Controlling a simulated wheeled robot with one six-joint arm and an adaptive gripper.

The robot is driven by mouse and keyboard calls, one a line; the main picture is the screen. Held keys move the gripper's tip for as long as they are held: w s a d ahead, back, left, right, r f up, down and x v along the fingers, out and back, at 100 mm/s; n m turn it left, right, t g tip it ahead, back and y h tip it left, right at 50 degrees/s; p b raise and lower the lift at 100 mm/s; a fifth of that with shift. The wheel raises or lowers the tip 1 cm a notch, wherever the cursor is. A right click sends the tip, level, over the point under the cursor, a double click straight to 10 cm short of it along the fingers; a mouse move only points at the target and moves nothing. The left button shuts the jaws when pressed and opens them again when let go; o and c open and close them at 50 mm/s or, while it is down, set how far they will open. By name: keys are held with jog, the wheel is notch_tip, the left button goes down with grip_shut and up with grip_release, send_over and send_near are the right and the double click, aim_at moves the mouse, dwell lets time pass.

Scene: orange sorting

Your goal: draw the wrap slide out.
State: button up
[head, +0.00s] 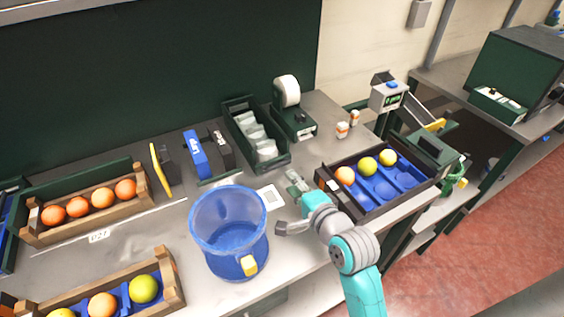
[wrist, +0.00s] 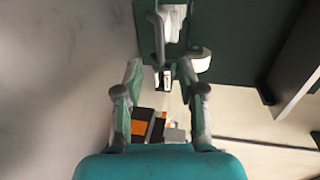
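The wrap slide appears to be the dark green tray (head: 283,157) holding several white wraps (head: 258,138), at the back middle of the bench. In the wrist view, a green tray with white material (wrist: 172,20) shows at the top, with a grey bar-like handle (wrist: 158,40) hanging at its near side. My gripper (head: 284,203) is in front of the tray, beside the blue bucket. Its two fingers stand wide apart, also in the wrist view (wrist: 160,70), with nothing held. The gap between fingertips and handle is hard to judge.
A clear blue bucket (head: 230,215) stands left of my gripper. A tape dispenser (head: 295,122) stands beside the tray. A white card (head: 269,197) lies on the bench.

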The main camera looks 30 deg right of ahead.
aim_at(276, 165)
jog(key=x, duration=1)
grip_shut()
